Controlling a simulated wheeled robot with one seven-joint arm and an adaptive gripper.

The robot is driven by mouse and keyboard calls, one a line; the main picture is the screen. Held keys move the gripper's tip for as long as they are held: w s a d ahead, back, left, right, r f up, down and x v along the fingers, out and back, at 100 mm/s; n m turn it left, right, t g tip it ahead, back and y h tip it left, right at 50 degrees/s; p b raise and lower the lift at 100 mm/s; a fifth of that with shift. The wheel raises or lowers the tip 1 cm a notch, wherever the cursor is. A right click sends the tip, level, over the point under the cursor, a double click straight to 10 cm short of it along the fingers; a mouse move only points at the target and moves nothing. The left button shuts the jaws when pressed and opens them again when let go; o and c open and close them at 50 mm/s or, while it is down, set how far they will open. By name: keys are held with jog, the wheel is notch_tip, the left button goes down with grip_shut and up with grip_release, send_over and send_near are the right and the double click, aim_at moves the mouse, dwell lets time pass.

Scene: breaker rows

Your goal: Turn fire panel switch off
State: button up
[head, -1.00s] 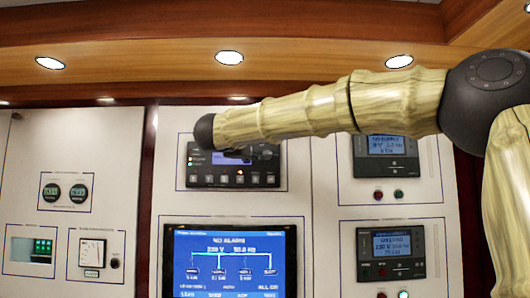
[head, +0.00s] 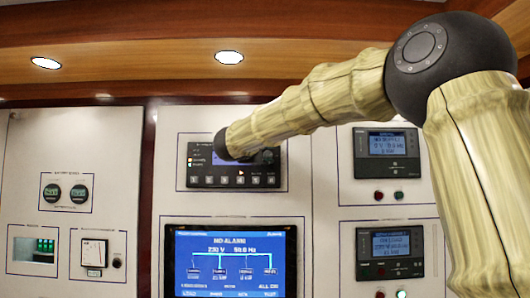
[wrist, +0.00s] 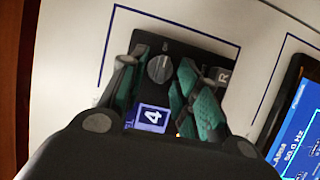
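A black control panel (head: 235,180) with a row of small pale buttons is on the white wall, above the large blue screen. A round grey knob (wrist: 159,68) shows on this panel in the wrist view, with a blue-and-white "4" mark (wrist: 152,118) below it. I cannot read a label naming the fire panel switch. My gripper (wrist: 161,62) is open, its teal-padded fingers on either side of the knob. Whether they touch it cannot be told. In the head view my arm hides the gripper and part of the panel.
The blue screen (head: 230,262) reads "NO ALARM". Two smaller display units stand at the right, the upper (head: 387,150) and the lower (head: 390,250), with red and green buttons below. Round gauges (head: 65,193) and a meter (head: 94,253) are on the left wall panel.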

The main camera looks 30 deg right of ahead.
jog(key=shift+x, duration=0.85)
jog(key=shift+s+f, duration=0.1)
jog(key=shift+f, duration=0.05)
jog(key=shift+a, duration=0.2)
jog(key=shift+s, duration=0.1)
grip_shut()
